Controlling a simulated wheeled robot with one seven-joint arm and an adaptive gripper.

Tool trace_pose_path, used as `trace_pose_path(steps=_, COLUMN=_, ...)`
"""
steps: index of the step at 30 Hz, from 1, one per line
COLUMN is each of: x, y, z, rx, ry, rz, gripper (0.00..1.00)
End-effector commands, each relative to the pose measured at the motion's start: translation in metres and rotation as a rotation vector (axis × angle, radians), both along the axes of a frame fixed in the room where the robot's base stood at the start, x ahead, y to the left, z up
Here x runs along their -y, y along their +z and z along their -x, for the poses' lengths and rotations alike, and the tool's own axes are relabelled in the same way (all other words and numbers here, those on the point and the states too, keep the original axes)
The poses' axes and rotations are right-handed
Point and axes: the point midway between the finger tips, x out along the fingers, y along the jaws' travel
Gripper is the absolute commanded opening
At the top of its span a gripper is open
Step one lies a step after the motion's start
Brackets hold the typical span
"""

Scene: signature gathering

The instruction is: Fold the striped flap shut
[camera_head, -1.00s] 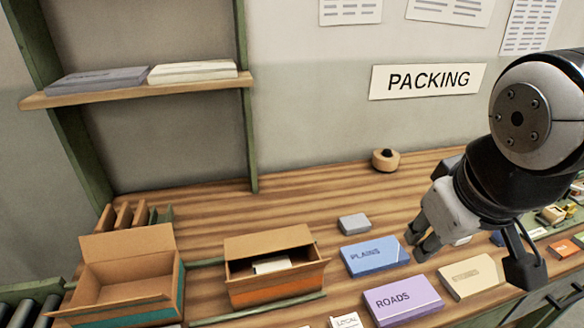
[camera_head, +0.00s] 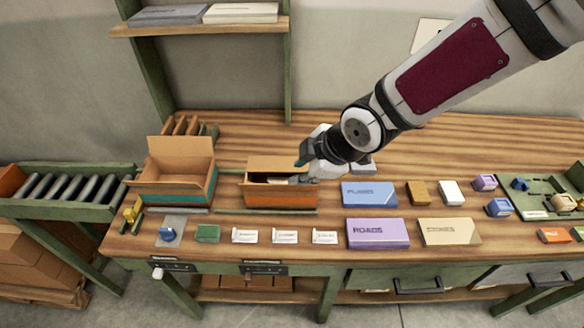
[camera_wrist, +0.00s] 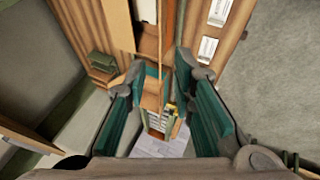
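A cardboard box with an orange band (camera_head: 281,197) stands on the bench, its back flap (camera_head: 277,163) raised and pale contents showing inside. To its left, a taller box with a teal band (camera_head: 176,197) stands open, its back flap (camera_head: 181,147) up. I cannot make out stripes on any flap. My gripper (camera_head: 301,165) is at the right end of the orange-banded box; contact cannot be told. In the wrist view its teal-padded fingers (camera_wrist: 160,108) are apart, with cardboard (camera_wrist: 152,92) and a pale grey surface (camera_wrist: 162,146) seen between them.
A blue box (camera_head: 369,194), a purple ROADS box (camera_head: 378,233) and a cream box (camera_head: 449,232) lie to the right. Several white cards (camera_head: 285,236) lie in front. A roller conveyor (camera_head: 70,189) adjoins the bench's left. A shelf (camera_head: 200,27) hangs above.

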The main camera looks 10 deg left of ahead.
Motion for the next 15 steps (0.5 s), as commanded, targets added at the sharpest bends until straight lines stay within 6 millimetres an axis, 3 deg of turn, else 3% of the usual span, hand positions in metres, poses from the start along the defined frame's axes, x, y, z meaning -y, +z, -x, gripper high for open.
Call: trace_pose_path(steps=15, x=-0.022, y=-0.033, z=-0.01, rx=-0.002, ry=0.013, rz=-0.006, gripper=0.23)
